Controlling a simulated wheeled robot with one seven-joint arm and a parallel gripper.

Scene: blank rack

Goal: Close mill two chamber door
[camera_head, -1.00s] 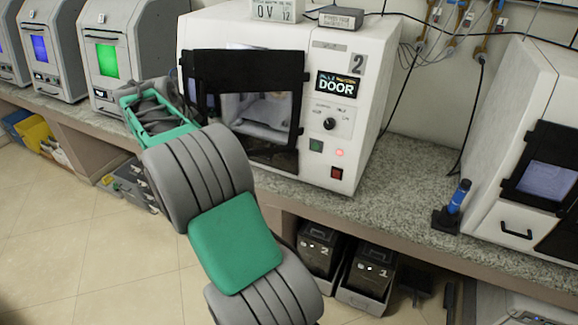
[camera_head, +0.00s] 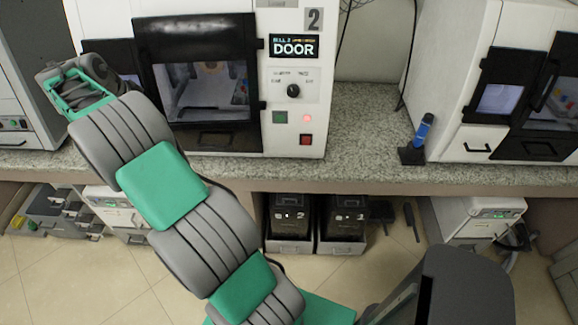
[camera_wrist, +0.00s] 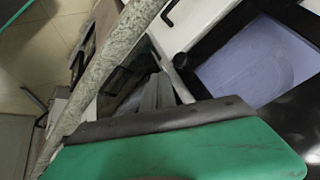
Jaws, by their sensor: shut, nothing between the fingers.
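Mill two (camera_head: 268,142) is the white machine marked "2", its display (camera_head: 294,46) reading "DOOR". Its black-framed chamber door (camera_head: 145,58) has hinges on the right, and the chamber shows through its window. The left edge seems to stand out from the front; how far it is open I cannot tell. My arm reaches up to the left side of mill two in the head view, where my fingertips are hidden. In the wrist view, my gripper (camera_wrist: 158,92) shows grey fingers together and empty, close to a white front with a black-framed pane (camera_wrist: 245,58).
The granite counter (camera_head: 360,140) runs along the front. Two dark bins (camera_head: 290,215) sit beneath the counter. Tiled floor (camera_head: 110,265) is clear in front.

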